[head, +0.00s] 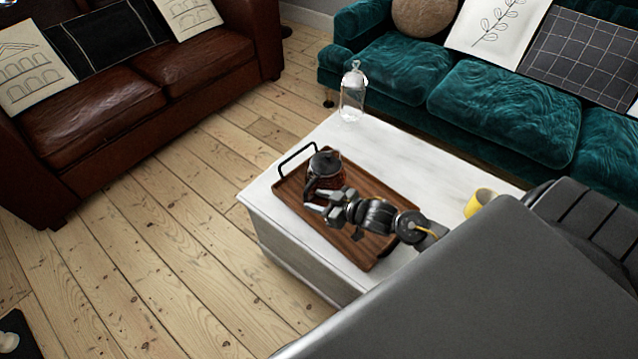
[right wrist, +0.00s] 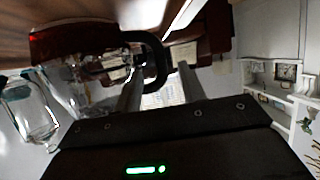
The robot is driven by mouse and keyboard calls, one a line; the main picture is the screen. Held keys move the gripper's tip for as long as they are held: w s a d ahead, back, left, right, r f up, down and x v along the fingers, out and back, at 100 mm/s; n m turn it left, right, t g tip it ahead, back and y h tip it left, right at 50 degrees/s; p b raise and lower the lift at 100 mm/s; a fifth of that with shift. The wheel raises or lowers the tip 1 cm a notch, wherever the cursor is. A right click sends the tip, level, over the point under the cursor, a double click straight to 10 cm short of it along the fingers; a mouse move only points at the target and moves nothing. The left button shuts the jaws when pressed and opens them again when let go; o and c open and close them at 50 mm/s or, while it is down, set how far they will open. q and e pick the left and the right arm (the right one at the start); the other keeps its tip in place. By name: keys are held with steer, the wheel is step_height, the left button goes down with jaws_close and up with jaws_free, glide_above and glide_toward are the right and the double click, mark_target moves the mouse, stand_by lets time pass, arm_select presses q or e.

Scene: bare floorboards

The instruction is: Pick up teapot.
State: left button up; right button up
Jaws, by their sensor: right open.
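The teapot (head: 326,163) has a dark lid, a glass body with reddish-brown contents and a black handle. It stands upright on a brown wooden tray (head: 380,188) on the white table. My right gripper (head: 316,203) is open, close beside the teapot on its near side, and partly overlaps it in the head view. In the right wrist view, which is turned upside down, the teapot (right wrist: 75,45) fills the upper left. Its black handle reaches in front of the open fingers (right wrist: 158,85); I cannot tell if they touch it. My left gripper is not in view.
The white table (head: 425,160) also holds a clear glass jar (head: 352,92) at its far corner and a yellow cup (head: 480,201) to the right. The tray has a raised black handle (head: 293,158). A brown leather sofa and a teal sofa stand behind.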

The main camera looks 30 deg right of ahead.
mark_target(307, 199)
steer(key=shift+b+x, duration=0.55)
steer(key=shift+x, duration=2.85)
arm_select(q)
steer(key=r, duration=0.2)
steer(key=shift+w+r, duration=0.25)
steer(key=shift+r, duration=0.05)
arm_select(e)
steer(key=shift+s+f, duration=0.1)
steer(key=shift+f, duration=0.05)
steer(key=shift+c, duration=0.3)
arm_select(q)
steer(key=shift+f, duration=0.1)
arm_select(e)
jaws_close()
steer(key=shift+a, duration=0.1)
